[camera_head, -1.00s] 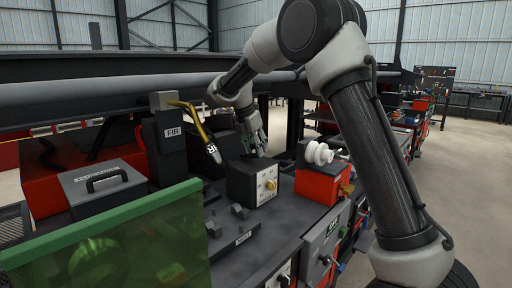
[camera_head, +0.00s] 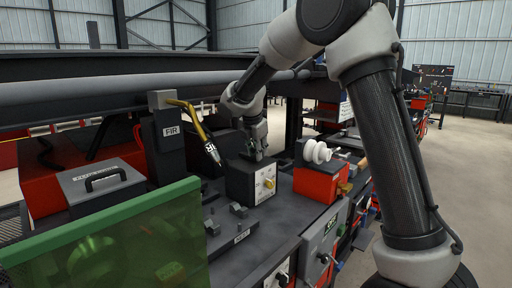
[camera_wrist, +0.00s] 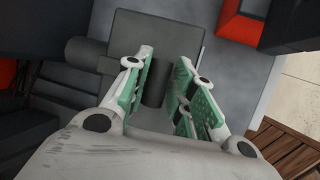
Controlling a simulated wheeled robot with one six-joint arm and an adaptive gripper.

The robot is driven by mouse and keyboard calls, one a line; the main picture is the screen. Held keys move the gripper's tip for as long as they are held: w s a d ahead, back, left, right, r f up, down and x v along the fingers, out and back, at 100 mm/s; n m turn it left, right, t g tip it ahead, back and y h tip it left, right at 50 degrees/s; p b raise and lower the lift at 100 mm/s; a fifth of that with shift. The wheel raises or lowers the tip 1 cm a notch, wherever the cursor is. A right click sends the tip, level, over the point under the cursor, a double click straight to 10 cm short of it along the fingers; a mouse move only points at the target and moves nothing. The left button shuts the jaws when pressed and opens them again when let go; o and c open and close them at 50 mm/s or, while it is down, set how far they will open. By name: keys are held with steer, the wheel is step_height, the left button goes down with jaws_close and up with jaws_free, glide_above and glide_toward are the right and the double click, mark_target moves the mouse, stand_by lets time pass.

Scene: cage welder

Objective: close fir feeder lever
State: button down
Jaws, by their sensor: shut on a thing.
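The dark box with a pale dial face and yellow knob (camera_head: 265,184) stands on the bench. My gripper (camera_head: 257,155) points down at its top. In the wrist view, my gripper (camera_wrist: 162,92) has green-padded fingers on both sides of a short dark cylindrical lever (camera_wrist: 154,84), which rises from a grey box top (camera_wrist: 150,48). The jaws are shut on this lever, though a gap shows beside it in this view. In the head view the fingers and wrist hide the lever.
A post labelled FIR (camera_head: 170,132) with a yellow torch (camera_head: 190,108) stands left of the box. A red box with white spools (camera_head: 316,180) stands to the right. A green translucent screen (camera_head: 115,240) is in front left. Small dark blocks (camera_head: 238,210) lie before the box.

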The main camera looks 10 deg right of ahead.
steer(key=shift+w+a+r, duration=0.1)
steer(key=shift+w+r, duration=0.05)
steer(key=shift+w, duration=0.05)
steer(key=c, duration=1.3)
jaws_free()
steer(key=shift+w, duration=0.15)
steer(key=shift+c, duration=0.2)
steer(key=v, duration=1.2)
